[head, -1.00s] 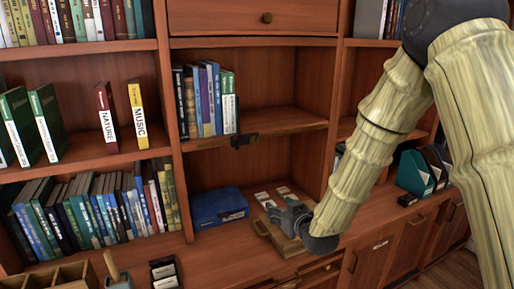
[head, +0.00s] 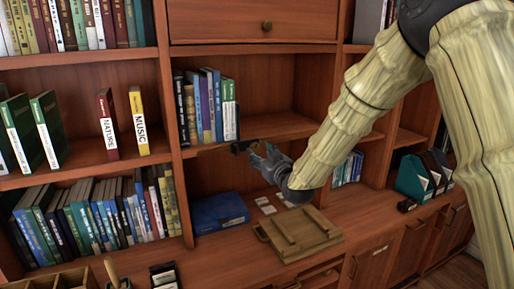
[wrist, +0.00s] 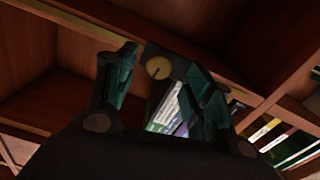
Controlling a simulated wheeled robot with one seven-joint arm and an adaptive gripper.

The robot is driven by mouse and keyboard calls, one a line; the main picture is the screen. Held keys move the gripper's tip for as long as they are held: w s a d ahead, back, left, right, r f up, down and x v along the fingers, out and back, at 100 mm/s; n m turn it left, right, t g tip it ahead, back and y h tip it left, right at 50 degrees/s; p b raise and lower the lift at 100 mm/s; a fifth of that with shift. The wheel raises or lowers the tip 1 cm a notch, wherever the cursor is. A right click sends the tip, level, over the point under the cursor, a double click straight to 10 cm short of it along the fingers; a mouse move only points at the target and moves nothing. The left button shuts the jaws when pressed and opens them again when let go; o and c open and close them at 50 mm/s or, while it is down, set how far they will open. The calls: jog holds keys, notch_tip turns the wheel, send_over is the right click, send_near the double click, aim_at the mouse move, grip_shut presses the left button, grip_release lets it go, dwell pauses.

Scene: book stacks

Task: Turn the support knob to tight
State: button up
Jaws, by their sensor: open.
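The support knob (wrist: 158,67) is a round brass-coloured disc, seen in the wrist view on a dark bracket under the shelf. The bracket (head: 238,148) shows in the head view as a small dark piece at the shelf's front edge, below the upright books. My gripper (head: 262,152) is just right of the bracket, its fingers pointing up and left. In the wrist view my gripper (wrist: 160,64) is open, and the knob appears between its two fingers. I cannot tell whether a finger touches it. The knob is not distinguishable in the head view.
A row of books (head: 207,105) stands on the shelf above. A blue box (head: 219,211) lies on the counter at the back. A wooden board with a handle (head: 300,235) lies below my arm, with pale cards (head: 266,206) behind it.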

aim_at(256, 149)
jog(key=shift+p+x, duration=0.45)
jog(key=shift+x, duration=1.5)
jog(key=c, duration=1)
